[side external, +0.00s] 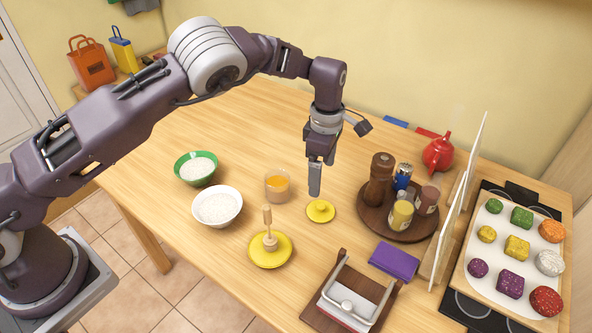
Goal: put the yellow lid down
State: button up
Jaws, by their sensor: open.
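The yellow lid (320,211), a small round disc with a raised knob, lies flat on the wooden table near the middle of the view. My gripper (315,188) points straight down just above the lid, its fingertips close to the knob. It is open and holds nothing. Seen from the side, the fingers overlap, and I cannot tell whether they touch the knob.
A glass of orange contents (277,188) and a white bowl (217,208) stand left of the lid. A yellow disc with a wooden handle (270,254) is in front. A round tray (415,231) with several containers stands close right; a purple cloth (394,262) lies nearby.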

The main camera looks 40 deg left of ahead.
jog(key=s+a+r+m+t+h, duration=0.1)
jog(key=s+a+r+m, duration=0.3)
jog(key=r, duration=0.5)
jog(key=s+a+r+m+t, duration=0.1)
jog(key=s+a+r+m, duration=0.1)
jog(key=s+r, duration=0.5)
jog(key=s+a+r+m+t+h, duration=0.1)
jog(key=s+a+r+m, duration=0.25)
jog(key=r, duration=0.65)
jog(key=s+a+m+t+y, duration=0.2)
jog(key=s+m, duration=0.9)
jog(key=s, duration=1)
jog(key=shift+s+a+f+t, duration=0.3)
jog(key=shift+s+a+f, duration=0.1)
jog(key=shift+a, duration=0.35)
